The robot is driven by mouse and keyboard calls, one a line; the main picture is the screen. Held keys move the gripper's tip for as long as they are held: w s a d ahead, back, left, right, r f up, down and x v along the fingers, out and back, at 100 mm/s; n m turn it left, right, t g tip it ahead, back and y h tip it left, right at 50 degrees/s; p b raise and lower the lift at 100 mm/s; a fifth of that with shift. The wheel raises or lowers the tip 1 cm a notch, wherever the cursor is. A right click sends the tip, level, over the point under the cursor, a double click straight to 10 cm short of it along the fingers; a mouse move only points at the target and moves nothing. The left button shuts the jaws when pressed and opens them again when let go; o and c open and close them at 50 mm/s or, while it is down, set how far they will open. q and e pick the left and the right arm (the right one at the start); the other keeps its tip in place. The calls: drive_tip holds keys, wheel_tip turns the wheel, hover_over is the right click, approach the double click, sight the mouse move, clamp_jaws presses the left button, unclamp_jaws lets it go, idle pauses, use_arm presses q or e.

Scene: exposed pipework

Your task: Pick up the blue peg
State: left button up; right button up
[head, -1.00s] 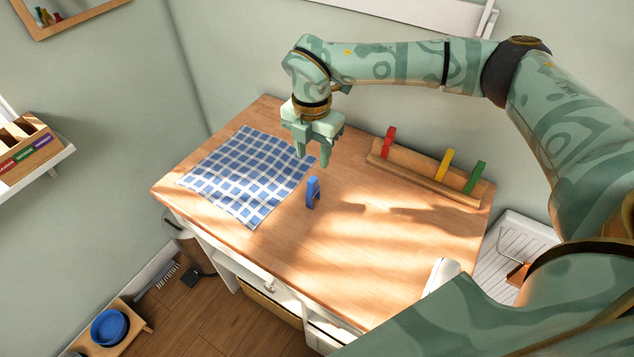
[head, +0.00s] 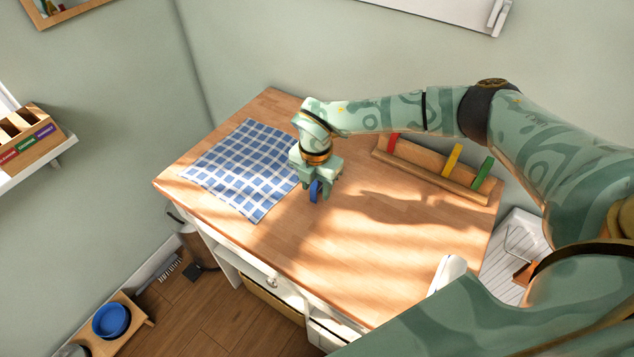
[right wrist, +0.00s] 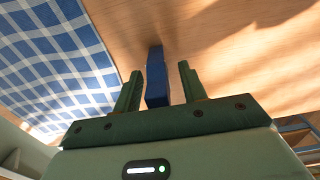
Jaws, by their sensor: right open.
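In the right wrist view the blue peg (right wrist: 156,78) lies between the two green fingers of the right gripper (right wrist: 159,80), with a gap on each side. The right gripper is open and does not hold the peg. My left gripper is not in view.
A blue and white checked cloth (head: 240,168) lies left of the peg. A wooden rack (head: 430,172) with a red, a yellow and a green peg stands along the back right. The table (head: 330,260) in front of the peg is clear. A white object (head: 447,272) is at the right edge.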

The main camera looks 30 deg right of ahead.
drive_tip(key=shift+c, duration=0.3)
clamp_jaws()
drive_tip(key=shift+r, duration=0.1)
